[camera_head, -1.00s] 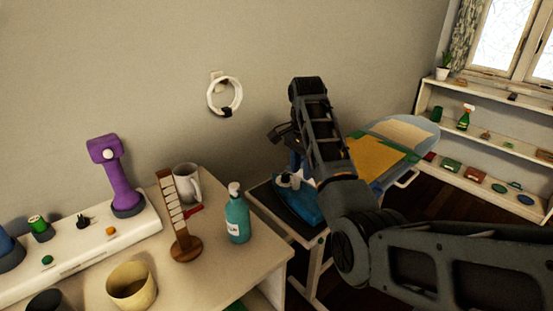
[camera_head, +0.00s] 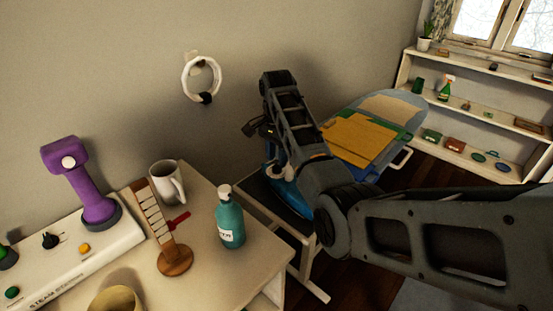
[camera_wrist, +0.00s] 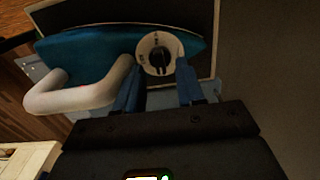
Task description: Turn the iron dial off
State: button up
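The iron (camera_wrist: 88,58) has a blue body and a thick white handle (camera_wrist: 80,95) in the wrist view. Its dial (camera_wrist: 158,54) is a dark round knob on a pale disc with small marks too small to read. My gripper (camera_wrist: 158,76) is open, its two blue fingers apart just below the dial. The fingertips lie at either side of the dial's lower edge; whether they touch it I cannot tell. In the head view the blue iron (camera_head: 292,198) rests at the near end of the ironing board (camera_head: 385,103), partly hidden by my arm.
A white ring (camera_head: 201,80) hangs on the wall. A shelf (camera_head: 480,115) stands at the right.

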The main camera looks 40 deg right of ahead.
jog(key=shift+f, duration=0.95)
jog(key=shift+c, duration=0.2)
grip_shut()
